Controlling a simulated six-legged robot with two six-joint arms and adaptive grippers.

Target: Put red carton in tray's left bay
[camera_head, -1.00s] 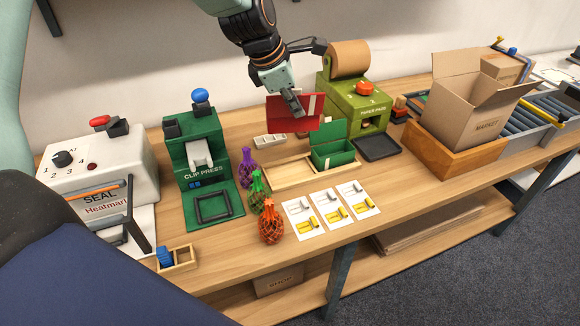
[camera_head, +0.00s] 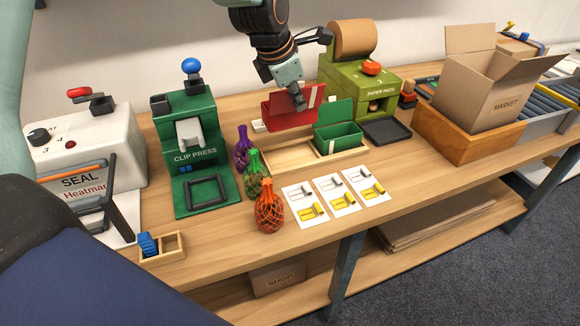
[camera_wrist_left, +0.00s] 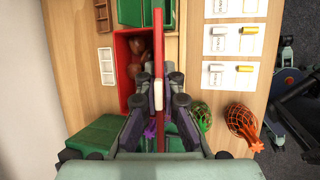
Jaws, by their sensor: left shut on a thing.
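The red carton (camera_head: 283,118) hangs from my left gripper (camera_head: 298,104), which is shut on its upright red panel. The wrist view shows the carton's rim (camera_wrist_left: 121,72), brown chestnuts inside it, and my fingers (camera_wrist_left: 158,92) closed on the panel. The wooden tray (camera_head: 290,170) lies on the bench; its left bay looks empty in the head view. The green carton (camera_head: 338,142), lid up, stands in the tray's right part. The red carton appears just behind and above the left bay; I cannot tell its exact height. My right gripper is not in view.
Netted bags, purple, green (camera_head: 257,183) and orange (camera_head: 269,212), stand left and in front of the tray. Picture cards (camera_head: 335,195) lie in front. The green clip press (camera_head: 190,145) is left, the paper-pads machine (camera_head: 365,88) behind right, a black tray (camera_head: 385,131) right.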

